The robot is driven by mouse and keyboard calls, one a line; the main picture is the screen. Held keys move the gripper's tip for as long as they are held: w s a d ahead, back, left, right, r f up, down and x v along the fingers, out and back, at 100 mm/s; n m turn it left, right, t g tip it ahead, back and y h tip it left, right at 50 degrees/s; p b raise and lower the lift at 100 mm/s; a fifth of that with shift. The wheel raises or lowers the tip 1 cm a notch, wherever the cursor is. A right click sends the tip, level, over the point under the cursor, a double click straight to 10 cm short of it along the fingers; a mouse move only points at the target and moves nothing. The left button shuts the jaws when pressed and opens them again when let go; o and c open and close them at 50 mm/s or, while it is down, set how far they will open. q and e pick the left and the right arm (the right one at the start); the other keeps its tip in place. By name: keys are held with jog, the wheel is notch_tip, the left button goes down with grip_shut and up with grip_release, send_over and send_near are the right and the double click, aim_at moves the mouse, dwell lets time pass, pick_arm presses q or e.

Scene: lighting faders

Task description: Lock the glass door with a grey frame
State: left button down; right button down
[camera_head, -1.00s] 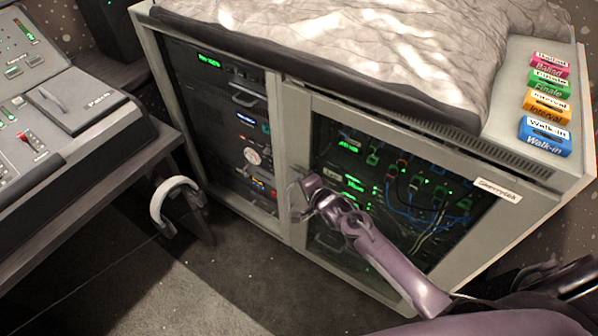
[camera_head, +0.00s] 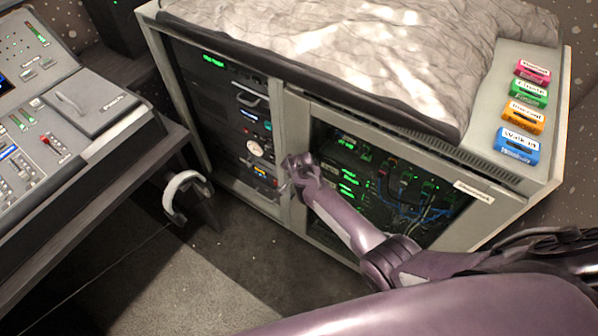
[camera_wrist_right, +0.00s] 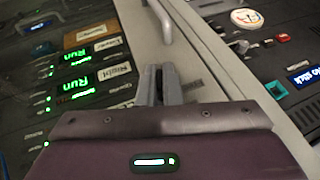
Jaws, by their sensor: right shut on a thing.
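The glass door has a grey frame (camera_head: 383,125) and stands in the right half of the cabinet in the head view. It looks closed, with lit gear behind its glass. My right gripper (camera_head: 287,187) is at the frame's left upright. In the right wrist view its two grey fingers (camera_wrist_right: 160,76) are shut against the grey frame. They hold a small part there, which the fingers hide, so I cannot tell its shape. A silver bar handle (camera_wrist_right: 158,16) on the frame shows just beyond the fingertips. My left gripper is not in view.
The cabinet's left bay holds a rack (camera_head: 225,120) of dark units. A grey cloth (camera_head: 370,45) and several coloured labelled boxes, among them a blue one (camera_head: 518,146), lie on top. A mixing desk (camera_head: 70,140) stands at left, with headphones (camera_head: 184,190) at its side. Floor in front is clear.

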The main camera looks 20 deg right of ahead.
jog(key=shift+n+g+h+b, duration=0.4)
jog(key=shift+g+h+b, duration=0.55)
jog(key=shift+g, duration=0.25)
jog(key=shift+h, duration=0.25)
jog(key=c, duration=1.6)
grip_release()
jog(key=shift+r, duration=0.1)
jog(key=p+v, duration=0.2)
jog(key=v, duration=0.5)
jog(key=shift+r+p, duration=0.25)
jog(key=shift+p, duration=0.15)
